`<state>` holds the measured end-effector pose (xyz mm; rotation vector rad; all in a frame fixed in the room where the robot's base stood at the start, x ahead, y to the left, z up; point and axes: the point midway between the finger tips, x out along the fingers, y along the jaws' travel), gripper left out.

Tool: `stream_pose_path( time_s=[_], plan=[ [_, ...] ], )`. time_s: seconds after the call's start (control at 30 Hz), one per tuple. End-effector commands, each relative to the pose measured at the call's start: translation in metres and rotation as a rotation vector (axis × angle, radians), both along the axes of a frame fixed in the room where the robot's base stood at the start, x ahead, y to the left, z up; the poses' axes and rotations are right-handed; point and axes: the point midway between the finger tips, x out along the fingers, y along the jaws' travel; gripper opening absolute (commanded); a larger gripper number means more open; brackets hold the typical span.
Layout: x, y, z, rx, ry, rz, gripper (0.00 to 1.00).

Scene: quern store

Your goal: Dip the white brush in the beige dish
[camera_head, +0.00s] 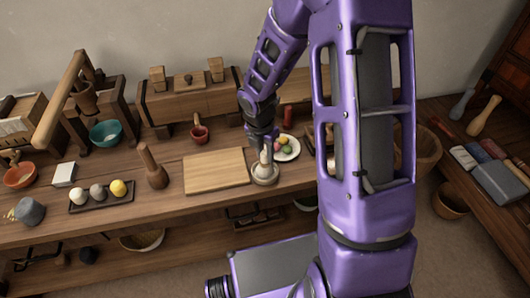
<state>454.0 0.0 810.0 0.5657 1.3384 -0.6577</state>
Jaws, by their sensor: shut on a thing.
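The beige dish (264,179) stands on the wooden table, just right of the pale cutting board. My gripper (264,147) points down directly above the dish. It is shut on the white brush (266,157), which hangs down toward the dish. The brush's lower end is at or inside the dish; I cannot tell whether it touches the bottom. My own arm covers the table to the right of the dish.
A white plate with colored balls (286,148) sits close behind the dish. The cutting board (216,171) lies to the left, with a wooden pestle (152,168) beyond it. The table's front edge is close to the dish.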

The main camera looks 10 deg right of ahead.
Motion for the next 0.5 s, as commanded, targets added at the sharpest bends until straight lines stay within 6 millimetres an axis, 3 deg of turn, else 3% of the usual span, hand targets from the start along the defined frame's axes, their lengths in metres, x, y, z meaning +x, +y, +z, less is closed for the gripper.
stream_pose_path(
  time_s=[0.5],
  plan=[
    [-0.0001, 0.0001, -0.006, 0.0, 0.0, 0.0, 0.0]
  ],
)
